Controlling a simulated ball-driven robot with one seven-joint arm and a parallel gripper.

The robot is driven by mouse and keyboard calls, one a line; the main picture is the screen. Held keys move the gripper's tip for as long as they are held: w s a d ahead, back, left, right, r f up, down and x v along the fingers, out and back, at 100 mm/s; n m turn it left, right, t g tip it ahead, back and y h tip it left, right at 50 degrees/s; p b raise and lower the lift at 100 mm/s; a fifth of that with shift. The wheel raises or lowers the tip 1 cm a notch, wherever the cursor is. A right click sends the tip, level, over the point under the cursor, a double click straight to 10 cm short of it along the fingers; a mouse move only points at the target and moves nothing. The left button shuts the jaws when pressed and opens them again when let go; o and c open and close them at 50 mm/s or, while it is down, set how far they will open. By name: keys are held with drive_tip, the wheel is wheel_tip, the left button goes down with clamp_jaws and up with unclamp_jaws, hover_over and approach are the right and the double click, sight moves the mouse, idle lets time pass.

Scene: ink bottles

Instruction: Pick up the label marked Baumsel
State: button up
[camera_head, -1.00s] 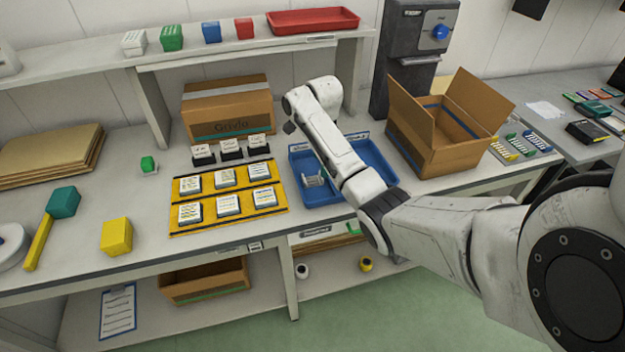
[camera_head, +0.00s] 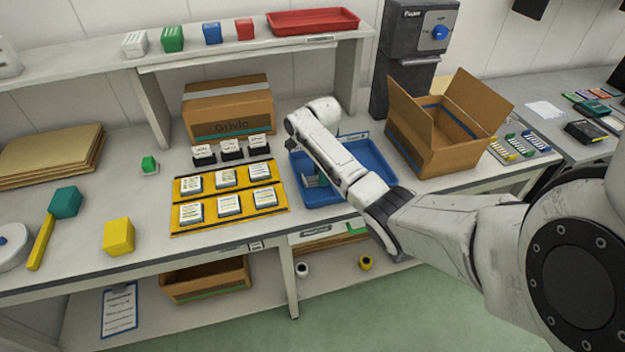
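Several small white label blocks (camera_head: 229,204) with dark print lie in two rows on a yellow mat (camera_head: 248,218). Three more white labels on black stands (camera_head: 231,151) form a row behind the mat. The print is too small to read, so I cannot tell which is marked Baumsel. My arm reaches in from the right over a blue tray (camera_head: 376,160), right of the mat. Its wrist is above the tray's back left part. My gripper's fingers are hidden or cannot be made out. A small teal-grey item (camera_head: 312,179) shows in the tray, partly behind my arm.
A closed cardboard box (camera_head: 230,108) stands behind the labels, and an open one (camera_head: 440,140) right of the tray. A yellow cube (camera_head: 118,236) and a teal-headed mallet (camera_head: 64,203) lie left. A shelf (camera_head: 85,68) runs across the back.

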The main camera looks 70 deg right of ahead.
drive_tip(key=c, duration=0.6)
drive_tip(key=shift+o, duration=0.2)
drive_tip(key=shift+r, duration=0.15)
